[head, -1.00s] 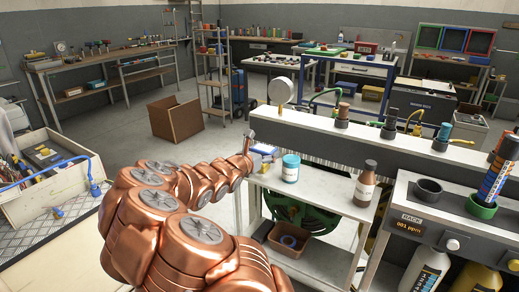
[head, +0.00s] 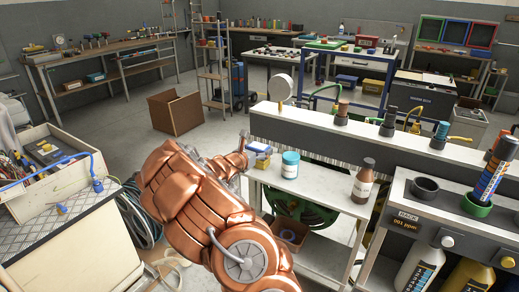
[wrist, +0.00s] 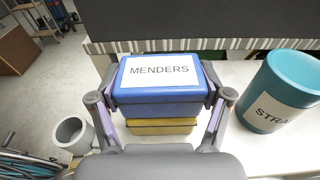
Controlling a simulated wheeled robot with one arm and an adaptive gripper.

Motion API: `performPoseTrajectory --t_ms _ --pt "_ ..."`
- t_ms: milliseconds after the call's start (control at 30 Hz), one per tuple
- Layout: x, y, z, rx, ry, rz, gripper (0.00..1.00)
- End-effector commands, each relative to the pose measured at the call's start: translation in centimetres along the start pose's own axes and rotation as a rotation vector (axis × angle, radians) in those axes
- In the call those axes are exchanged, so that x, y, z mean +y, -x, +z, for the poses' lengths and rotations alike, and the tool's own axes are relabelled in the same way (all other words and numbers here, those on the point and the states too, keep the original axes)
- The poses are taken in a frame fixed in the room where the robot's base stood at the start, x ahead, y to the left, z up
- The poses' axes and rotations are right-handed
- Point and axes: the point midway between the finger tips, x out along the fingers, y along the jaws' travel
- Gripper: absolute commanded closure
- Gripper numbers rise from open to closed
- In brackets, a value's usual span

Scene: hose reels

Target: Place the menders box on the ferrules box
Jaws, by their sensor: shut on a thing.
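The blue menders box (wrist: 158,104), with a white MENDERS label on its lid, is between the fingers of my gripper (wrist: 160,101) in the wrist view. My gripper is shut on its two sides. A yellow box (wrist: 162,127) shows directly below it, lined up with it; its label is hidden, so I cannot read that it is the ferrules box. I cannot tell whether the two boxes touch or a small gap remains. In the head view the menders box (head: 258,147) is small at the end of my arm, above the left end of the white shelf.
A teal tub (wrist: 283,92) stands close on the right of the boxes; it also shows in the head view (head: 290,164). A grey cup (wrist: 72,135) is at the left. A brown bottle (head: 362,181) stands farther right. A dark raised ledge (wrist: 200,28) runs behind.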

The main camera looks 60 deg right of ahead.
Motion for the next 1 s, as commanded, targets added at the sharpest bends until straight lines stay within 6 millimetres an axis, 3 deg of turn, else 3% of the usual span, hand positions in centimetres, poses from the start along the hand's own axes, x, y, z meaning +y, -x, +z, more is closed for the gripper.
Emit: performPoseTrajectory --t_ms 433,467,500,667,1000 --pt "0.03 -0.08 -0.61 -0.001 -0.001 0.001 0.62" --pt "0.04 -0.06 -0.50 -0.001 -0.001 0.001 0.19" --pt "0.03 -0.05 -0.48 -0.001 -0.001 0.001 0.15" --pt "0.04 -0.05 -0.47 0.000 -0.001 0.001 0.00" --pt "0.05 -0.03 -0.36 0.000 -0.001 0.001 0.00"
